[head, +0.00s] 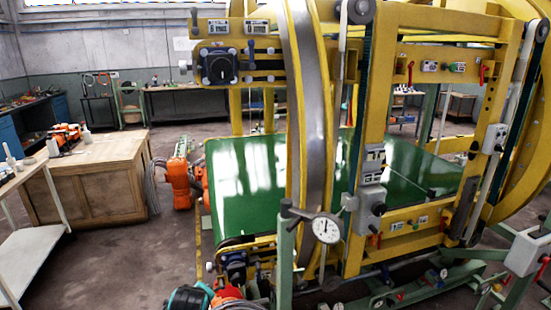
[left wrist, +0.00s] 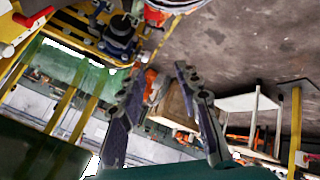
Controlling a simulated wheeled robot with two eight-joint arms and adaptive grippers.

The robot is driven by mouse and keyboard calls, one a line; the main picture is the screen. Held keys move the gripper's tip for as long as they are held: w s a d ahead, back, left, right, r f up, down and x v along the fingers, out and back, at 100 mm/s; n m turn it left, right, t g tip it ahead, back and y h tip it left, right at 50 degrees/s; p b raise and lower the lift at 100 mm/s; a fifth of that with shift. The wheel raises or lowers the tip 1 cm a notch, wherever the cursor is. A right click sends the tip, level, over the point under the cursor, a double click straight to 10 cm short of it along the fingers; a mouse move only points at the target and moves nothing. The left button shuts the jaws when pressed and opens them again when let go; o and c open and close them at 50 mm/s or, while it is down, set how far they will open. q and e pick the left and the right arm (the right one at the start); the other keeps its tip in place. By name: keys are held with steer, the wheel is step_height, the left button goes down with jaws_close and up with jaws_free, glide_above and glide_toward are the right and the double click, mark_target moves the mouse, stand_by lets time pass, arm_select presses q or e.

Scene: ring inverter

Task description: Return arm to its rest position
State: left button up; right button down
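My left gripper (left wrist: 159,72) shows in the left wrist view, with its two dark fingers spread apart. It is open and nothing is held between the fingers. An orange object and a wooden cabinet (left wrist: 175,106) show in the gap, beyond the fingertips. I cannot clearly make out my left gripper in the head view. My right gripper is in neither view. The ring inverter's yellow ring (head: 308,120) and frame stand large in the head view, around a green belt surface (head: 245,180).
A dial gauge (head: 326,228) stands at the machine's front. An orange device (head: 178,180) with grey hoses is left of the green surface. A wooden cabinet (head: 100,180) and a white table (head: 30,255) stand at the left. Bare floor (head: 120,265) lies between them and the machine.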

arm_select(q)
steer(key=s+d+m+g+h, duration=0.1)
steer(key=s+d+m, duration=0.1)
steer(key=s+m, duration=0.9)
steer(key=s+r, duration=0.1)
steer(key=s, duration=0.8)
steer(key=shift+s+d+h, duration=0.2)
steer(key=shift+d+h, duration=0.15)
steer(key=shift+h, duration=0.05)
